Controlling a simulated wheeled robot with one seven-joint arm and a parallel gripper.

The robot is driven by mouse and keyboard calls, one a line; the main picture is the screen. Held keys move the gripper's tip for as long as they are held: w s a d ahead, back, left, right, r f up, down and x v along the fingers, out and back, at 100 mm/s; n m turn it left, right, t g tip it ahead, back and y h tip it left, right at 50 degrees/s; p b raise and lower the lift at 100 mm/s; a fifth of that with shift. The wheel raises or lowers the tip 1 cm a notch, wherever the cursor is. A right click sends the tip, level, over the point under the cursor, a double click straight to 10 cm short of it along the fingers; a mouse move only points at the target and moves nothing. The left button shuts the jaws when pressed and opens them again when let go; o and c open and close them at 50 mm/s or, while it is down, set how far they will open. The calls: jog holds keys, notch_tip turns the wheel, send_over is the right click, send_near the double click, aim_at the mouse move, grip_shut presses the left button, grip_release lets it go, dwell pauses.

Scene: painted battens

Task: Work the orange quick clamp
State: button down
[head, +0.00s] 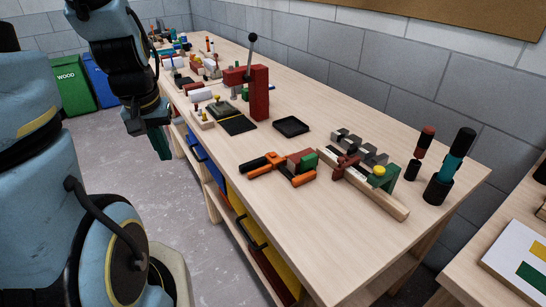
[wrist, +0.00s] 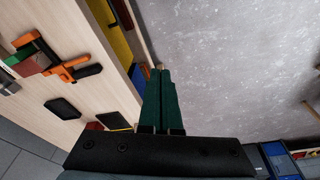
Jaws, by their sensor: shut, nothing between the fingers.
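The orange quick clamp (head: 280,168) lies on the wooden workbench (head: 250,200), near its front edge, with black handle parts at its left. A dark red block and a green block sit at the clamp, but I cannot tell if they are gripped. The clamp also shows in the wrist view (wrist: 62,66) at the upper left. My gripper (head: 162,148) hangs off the front side of the bench, to the left of the clamp and apart from it. In the wrist view its green fingers (wrist: 162,75) are together and empty, pointing over the grey floor.
A red press with a lever (head: 258,92) stands behind the clamp to the left. A black tray (head: 291,126) lies behind the clamp. A wooden batten (head: 365,185) with a green block and yellow knob lies to the right. Tool cups (head: 438,190) stand at the far right.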

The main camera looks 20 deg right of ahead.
jog(key=w+d+m+t, duration=0.2)
jog(key=d+m, duration=0.1)
jog(key=d, duration=0.6)
jog(key=w+d+f+m+t+h, duration=0.1)
jog(key=w+d+m+t, duration=0.1)
jog(key=d, duration=0.7)
jog(key=w+d+f+m+t, duration=0.1)
jog(key=w+d+m+t, duration=0.2)
jog(key=d, duration=0.7)
jog(key=shift+m+h, duration=0.3)
jog(key=shift+m, duration=0.4)
jog(key=shift+w, duration=0.1)
jog(key=b, duration=0.8)
send_over(272, 159)
notch_tip(272, 159, down, 8)
jog(key=shift+r, duration=0.1)
jog(key=shift+f+b, duration=0.45)
jog(key=shift+f, duration=0.05)
jog(key=shift+f, duration=0.1)
jog(key=shift+f, duration=0.3)
